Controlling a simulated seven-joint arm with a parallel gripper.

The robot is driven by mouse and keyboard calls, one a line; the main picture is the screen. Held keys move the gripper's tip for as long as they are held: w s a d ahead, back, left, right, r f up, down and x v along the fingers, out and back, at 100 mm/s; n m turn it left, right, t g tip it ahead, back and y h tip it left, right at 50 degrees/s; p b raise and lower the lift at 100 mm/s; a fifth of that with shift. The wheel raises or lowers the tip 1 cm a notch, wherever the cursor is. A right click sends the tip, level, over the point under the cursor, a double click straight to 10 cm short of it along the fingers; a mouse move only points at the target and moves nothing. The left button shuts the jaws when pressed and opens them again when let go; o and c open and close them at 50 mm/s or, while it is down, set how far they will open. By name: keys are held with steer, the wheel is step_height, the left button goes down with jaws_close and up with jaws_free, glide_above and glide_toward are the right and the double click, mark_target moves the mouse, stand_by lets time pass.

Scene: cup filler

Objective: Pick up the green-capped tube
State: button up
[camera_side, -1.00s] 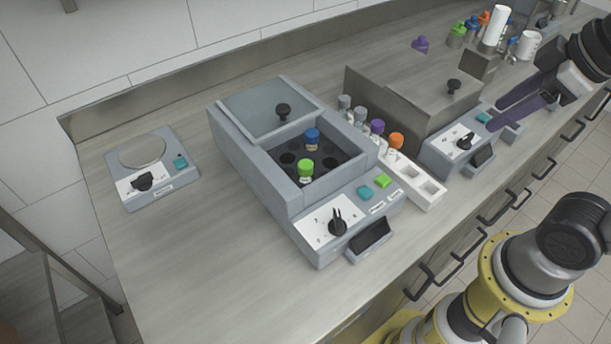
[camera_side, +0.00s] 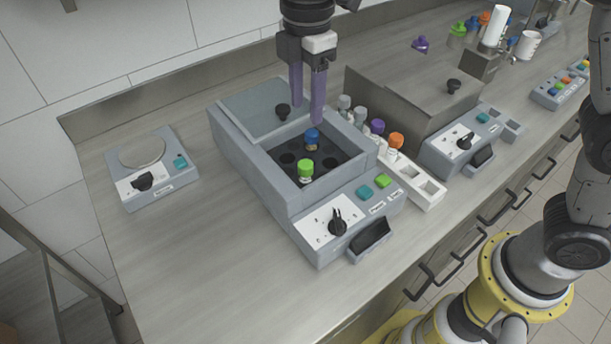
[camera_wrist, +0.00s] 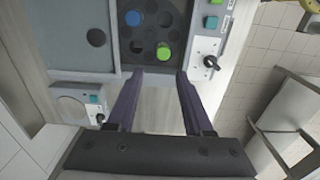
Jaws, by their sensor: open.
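The green-capped tube (camera_side: 305,169) stands upright in a hole of the dark rack inside the open grey machine (camera_side: 283,196), near its front left corner. In the wrist view its green cap (camera_wrist: 164,52) lies ahead of the fingertips, a little right of centre. A blue-capped tube (camera_side: 312,138) stands in the same rack, and its cap also shows in the wrist view (camera_wrist: 133,18). My gripper (camera_side: 308,112) is open and empty, with purple fingers pointing down above the back of the machine. In the wrist view the fingers (camera_wrist: 158,74) are spread apart.
The machine's lid (camera_side: 255,105) with a black knob is slid to the back. A white rack (camera_side: 428,190) with several capped tubes stands at the right. A scale-like device (camera_side: 150,172) is at the left. The counter in front left is clear.

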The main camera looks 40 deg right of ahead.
glide_above(306, 164)
steer(key=f, duration=0.8)
steer(key=shift+w+f, duration=0.2)
steer(key=shift+f, duration=0.2)
steer(key=shift+s+f, duration=0.15)
steer(key=shift+f, duration=2.5)
jaws_close()
